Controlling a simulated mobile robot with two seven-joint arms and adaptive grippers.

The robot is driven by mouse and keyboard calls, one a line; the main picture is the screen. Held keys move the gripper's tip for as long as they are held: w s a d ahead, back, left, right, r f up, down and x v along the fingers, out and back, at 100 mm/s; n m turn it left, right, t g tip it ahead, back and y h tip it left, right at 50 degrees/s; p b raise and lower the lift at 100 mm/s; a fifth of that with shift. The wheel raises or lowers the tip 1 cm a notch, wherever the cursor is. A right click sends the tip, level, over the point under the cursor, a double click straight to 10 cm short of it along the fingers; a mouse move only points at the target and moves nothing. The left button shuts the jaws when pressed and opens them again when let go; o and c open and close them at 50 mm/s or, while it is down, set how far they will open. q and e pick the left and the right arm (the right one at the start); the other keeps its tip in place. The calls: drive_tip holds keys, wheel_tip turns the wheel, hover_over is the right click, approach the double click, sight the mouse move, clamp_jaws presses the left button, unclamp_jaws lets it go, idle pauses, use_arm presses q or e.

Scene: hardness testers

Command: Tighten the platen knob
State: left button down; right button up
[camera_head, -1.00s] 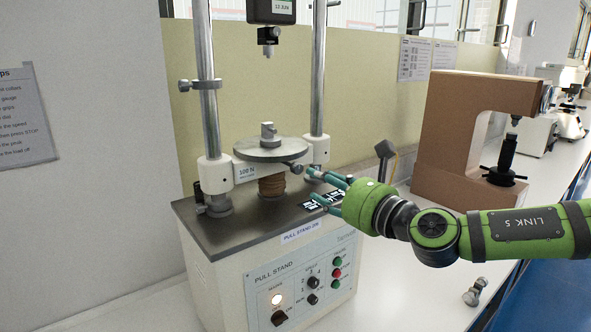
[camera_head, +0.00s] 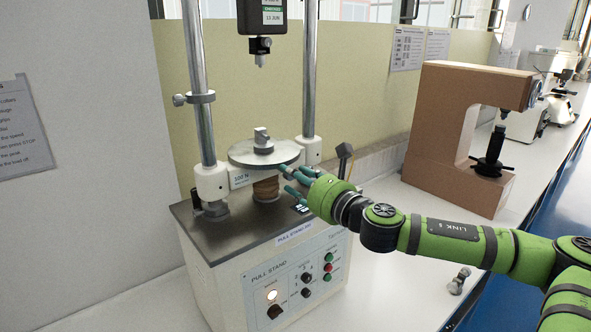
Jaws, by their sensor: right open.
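The pull stand (camera_head: 290,265) has a round metal platen (camera_head: 240,154) with a small metal fixture (camera_head: 262,140) on top. The platen knob is at the platen's right front edge; it is small and hard to make out behind my fingertips. My right gripper (camera_head: 286,179) comes in from the right, its teal fingers apart and pointing left. The upper finger is close below the platen's right rim, and the lower finger hangs over the stand's dark top. I cannot tell whether either finger touches the knob. My left gripper is out of view.
Two steel columns (camera_head: 200,85) rise behind the platen, with a force gauge (camera_head: 263,18) hanging above. A switch panel (camera_head: 295,280) is on the stand's front. A brown C-shaped tester (camera_head: 430,130) stands at right. A small metal part (camera_head: 459,280) lies on the white bench.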

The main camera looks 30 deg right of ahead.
drive_tip(key=shift+w+a, duration=0.15)
drive_tip(key=shift+w, duration=0.05)
clamp_jaws()
